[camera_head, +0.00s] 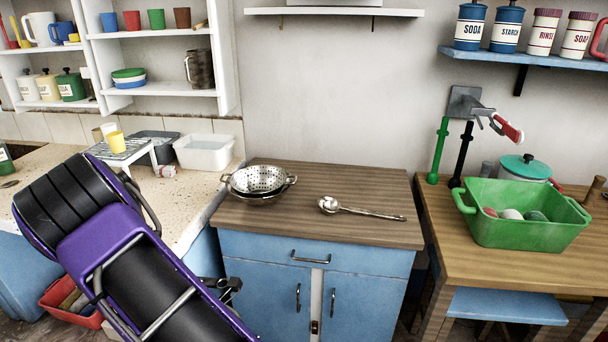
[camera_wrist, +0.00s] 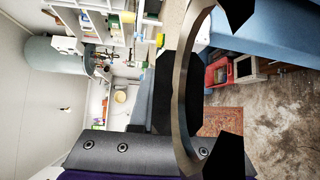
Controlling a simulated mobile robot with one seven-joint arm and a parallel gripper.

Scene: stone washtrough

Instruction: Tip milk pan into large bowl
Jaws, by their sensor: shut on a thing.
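No milk pan can be made out in either view. A steel colander (camera_head: 262,178) sits in a darker metal bowl (camera_head: 240,196) on the left part of the wooden cabinet top; I cannot tell whether this is the large bowl. My gripper (camera_head: 226,289) is low in front of the blue cabinet, at the end of my purple and black arm, well below the counter top.
A ladle (camera_head: 350,207) lies on the wooden cabinet top (camera_head: 310,230), which is clear around it. A green tub (camera_head: 520,225) with several items stands on the right table. A white basin (camera_head: 205,153) stands on the left counter. A red crate (camera_head: 65,305) is on the floor.

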